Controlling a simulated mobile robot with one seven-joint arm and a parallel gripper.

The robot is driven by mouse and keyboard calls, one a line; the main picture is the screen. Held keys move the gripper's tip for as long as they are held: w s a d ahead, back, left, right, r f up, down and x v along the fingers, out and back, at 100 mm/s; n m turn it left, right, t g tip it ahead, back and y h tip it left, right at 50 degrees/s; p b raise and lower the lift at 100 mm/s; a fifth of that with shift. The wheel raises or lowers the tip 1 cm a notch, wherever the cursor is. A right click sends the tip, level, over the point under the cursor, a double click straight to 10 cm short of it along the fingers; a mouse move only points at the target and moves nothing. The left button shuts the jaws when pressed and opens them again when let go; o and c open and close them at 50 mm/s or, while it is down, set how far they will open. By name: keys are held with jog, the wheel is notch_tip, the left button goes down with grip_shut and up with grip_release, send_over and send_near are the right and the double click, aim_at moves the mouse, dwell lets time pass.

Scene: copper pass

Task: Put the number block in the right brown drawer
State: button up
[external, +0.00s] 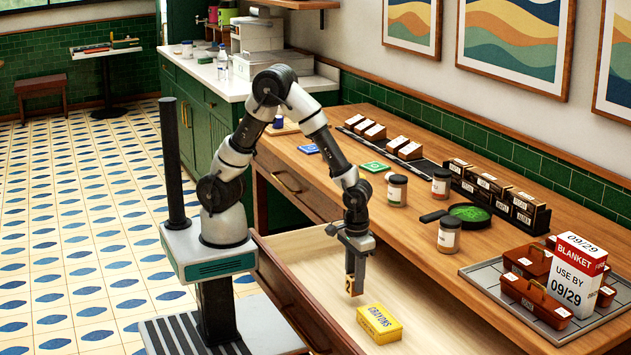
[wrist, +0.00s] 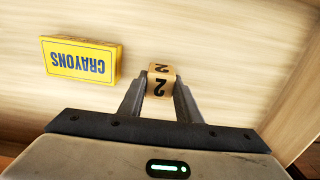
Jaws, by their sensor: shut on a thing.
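The number block (wrist: 158,86) is a small tan wooden cube with a black 2 on the faces that show in the wrist view. My gripper (wrist: 160,95) is shut on it, one finger on each side. In the external view my gripper (external: 355,272) points down over the open drawer (external: 330,275), with the block (external: 354,287) at its tips. The drawer has a pale wooden floor and pulls out from the brown counter. I cannot tell exactly how high the block is above the floor.
A yellow crayons box (external: 380,323) lies in the drawer; it also shows left of the block in the wrist view (wrist: 80,60). A closed drawer (external: 290,182) is further left. Jars (external: 397,190), a pan (external: 468,213) and a tray (external: 480,276) stand on the counter (external: 420,228).

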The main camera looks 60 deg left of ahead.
jog(key=shift+f+b, duration=0.45)
jog(key=shift+f, duration=1.3)
jog(key=shift+f, duration=0.15)
jog(key=o, duration=1.1)
jog(key=shift+c, duration=0.2)
notch_tip(320, 180, up, 12)
jog(key=p, duration=0.3)
jog(key=shift+r, duration=0.2)
